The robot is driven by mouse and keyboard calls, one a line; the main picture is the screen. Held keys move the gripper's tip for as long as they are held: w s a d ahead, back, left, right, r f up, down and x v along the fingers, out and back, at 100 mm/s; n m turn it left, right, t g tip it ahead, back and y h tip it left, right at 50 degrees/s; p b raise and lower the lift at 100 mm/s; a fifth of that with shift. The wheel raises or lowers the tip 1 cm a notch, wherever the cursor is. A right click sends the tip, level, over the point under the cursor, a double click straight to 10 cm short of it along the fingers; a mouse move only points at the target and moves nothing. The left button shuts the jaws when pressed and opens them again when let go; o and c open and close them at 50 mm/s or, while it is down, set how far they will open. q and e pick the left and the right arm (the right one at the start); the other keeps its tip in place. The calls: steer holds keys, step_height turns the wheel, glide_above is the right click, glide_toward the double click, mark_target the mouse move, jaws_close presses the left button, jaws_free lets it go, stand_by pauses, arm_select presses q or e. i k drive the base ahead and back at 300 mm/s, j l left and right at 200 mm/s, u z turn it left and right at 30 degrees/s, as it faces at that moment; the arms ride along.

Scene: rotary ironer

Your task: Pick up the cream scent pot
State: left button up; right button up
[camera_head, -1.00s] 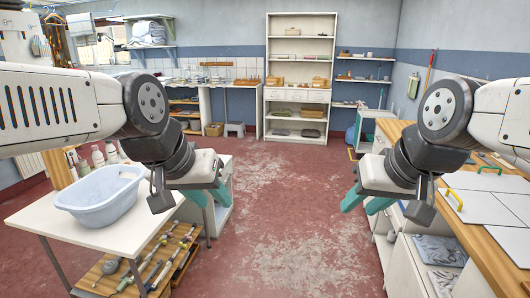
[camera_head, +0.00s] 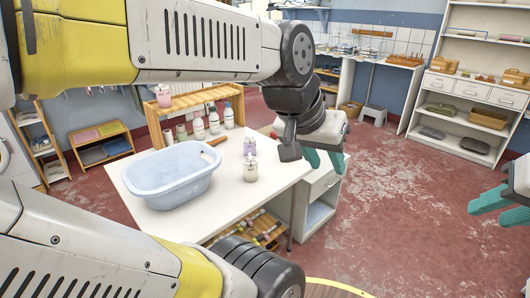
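I cannot single out a cream scent pot for certain. Several pale bottles (camera_head: 198,126) stand in front of or under that rack. A lilac bottle with a pale top (camera_head: 250,168) stands on the table right of the basin. My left gripper (camera_head: 325,160) is open and empty, right of the table's back right corner. My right gripper (camera_head: 498,208) is at the right edge, partly cut off, with its teal fingers apart and nothing seen between them.
A pale blue basin (camera_head: 172,182) takes up the table's left part. Below are a shelf with tools (camera_head: 262,226) and a white cabinet (camera_head: 318,190). A low wooden shelf (camera_head: 100,143) stands at left. Red floor (camera_head: 390,205) is clear at right. My arm links cover much of the view.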

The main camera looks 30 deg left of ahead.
mark_target(250, 173)
steer(key=i+u, duration=0.3)
steer(key=u, duration=0.2)
steer(key=i+l+u, duration=0.2)
steer(key=u, duration=0.3)
steer(key=i+l+u, duration=0.35)
steer(key=u, duration=0.15)
steer(key=i+l+u, duration=0.2)
steer(key=l+u, duration=0.25)
steer(key=i+l+u, duration=0.25)
steer(key=l+u, duration=0.25)
